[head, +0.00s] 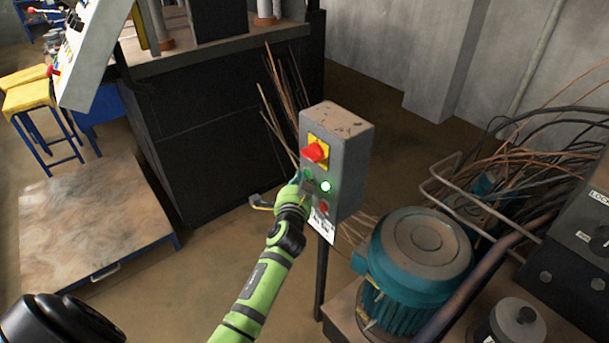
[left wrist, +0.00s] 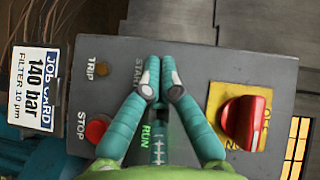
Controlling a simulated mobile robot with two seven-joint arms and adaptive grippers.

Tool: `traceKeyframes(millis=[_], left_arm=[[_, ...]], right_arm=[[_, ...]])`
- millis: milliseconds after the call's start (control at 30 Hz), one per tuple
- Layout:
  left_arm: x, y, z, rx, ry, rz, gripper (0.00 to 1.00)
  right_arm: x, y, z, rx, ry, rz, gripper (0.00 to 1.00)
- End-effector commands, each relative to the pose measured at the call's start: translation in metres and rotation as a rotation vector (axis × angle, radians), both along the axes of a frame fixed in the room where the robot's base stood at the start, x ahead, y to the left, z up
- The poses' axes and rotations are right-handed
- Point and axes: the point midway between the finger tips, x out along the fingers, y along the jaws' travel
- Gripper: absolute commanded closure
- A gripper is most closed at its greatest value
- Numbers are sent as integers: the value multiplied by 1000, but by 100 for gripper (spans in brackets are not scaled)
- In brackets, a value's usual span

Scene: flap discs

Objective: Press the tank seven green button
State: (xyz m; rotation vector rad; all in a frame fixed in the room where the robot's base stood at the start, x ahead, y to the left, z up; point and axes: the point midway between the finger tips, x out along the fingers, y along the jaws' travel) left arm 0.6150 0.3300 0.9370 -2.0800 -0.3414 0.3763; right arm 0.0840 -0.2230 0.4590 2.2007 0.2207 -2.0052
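A grey control box (head: 335,150) stands on a dark post; no tank number is readable on it. It also fills much of the left wrist view (left wrist: 210,75). A lit green lamp (head: 325,187) shows on its front, with a darker green spot (head: 308,174), perhaps a button, beside it. My left gripper (head: 303,184) is at the box front. In the left wrist view its teal fingers (left wrist: 160,72) are together beside the START label (left wrist: 138,75), hiding whatever is there. I cannot tell whether they touch the panel. My right gripper is not in view.
The box carries a red rotary switch (left wrist: 243,118) on a yellow plate, a red STOP button (left wrist: 96,130) and a TRIP lamp (left wrist: 103,69). A teal motor (head: 415,260) and cables (head: 560,125) lie right.

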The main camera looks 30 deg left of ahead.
Motion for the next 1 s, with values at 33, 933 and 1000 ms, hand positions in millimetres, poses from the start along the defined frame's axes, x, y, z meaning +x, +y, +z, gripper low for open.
traceKeyframes(millis=[33, 933, 1000], left_arm=[[1, -1, 0, -1, -1, -2, 100], [-14, 5, 0, -1, -1, -2, 100], [-14, 5, 0, -1, -1, -2, 100]], right_arm=[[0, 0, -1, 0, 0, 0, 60], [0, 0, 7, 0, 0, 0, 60], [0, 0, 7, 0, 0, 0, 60]])
